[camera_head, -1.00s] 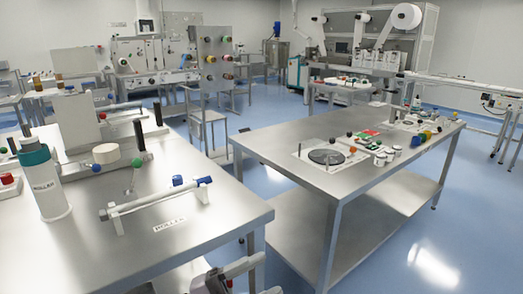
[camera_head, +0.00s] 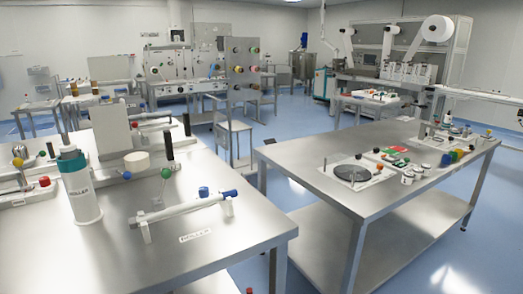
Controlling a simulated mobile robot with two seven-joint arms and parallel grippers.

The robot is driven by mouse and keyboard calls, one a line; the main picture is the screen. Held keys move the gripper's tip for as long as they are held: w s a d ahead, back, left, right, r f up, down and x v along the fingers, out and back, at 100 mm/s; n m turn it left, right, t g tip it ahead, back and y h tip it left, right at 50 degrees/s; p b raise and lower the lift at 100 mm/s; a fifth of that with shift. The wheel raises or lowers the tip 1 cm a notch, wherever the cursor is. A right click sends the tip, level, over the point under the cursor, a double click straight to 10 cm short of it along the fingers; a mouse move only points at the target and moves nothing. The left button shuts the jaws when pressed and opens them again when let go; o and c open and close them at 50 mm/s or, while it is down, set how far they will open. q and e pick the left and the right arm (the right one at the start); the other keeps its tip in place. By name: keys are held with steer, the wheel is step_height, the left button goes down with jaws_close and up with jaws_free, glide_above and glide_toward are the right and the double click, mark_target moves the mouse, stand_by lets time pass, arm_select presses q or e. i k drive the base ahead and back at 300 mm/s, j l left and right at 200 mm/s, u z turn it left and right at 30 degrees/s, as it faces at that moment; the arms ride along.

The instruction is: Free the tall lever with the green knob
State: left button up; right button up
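The green knob (camera_head: 165,173) sits atop a thin, pale upright lever (camera_head: 159,190) on the left steel table (camera_head: 115,265). A white roller (camera_head: 185,211) with a blue end lies on two supports just in front of it. A black-handled post (camera_head: 169,148) and a round cream roll (camera_head: 137,161) stand close behind the knob. The lever's foot is too small to make out, so I cannot tell what holds it. Neither of my grippers is in view.
A white and teal bottle labelled ROLLER (camera_head: 79,187) stands left of the lever. A blue knob (camera_head: 204,191) is near the roller's right end. The table's front right is bare apart from a label (camera_head: 195,235). A second steel table (camera_head: 350,205) stands right, across a floor gap.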

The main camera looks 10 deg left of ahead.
mark_target(166, 174)
steer(key=i+l, duration=0.15)
steer(key=l, duration=0.25)
steer(key=i+l, duration=0.1)
steer(key=l, duration=0.25)
steer(key=i+l+z, duration=0.1)
steer(key=l, duration=0.3)
steer(key=i+l, duration=0.2)
steer(key=l, duration=0.15)
steer(key=i+l+z, duration=0.1)
steer(key=l, duration=0.3)
steer(key=i, duration=0.05)
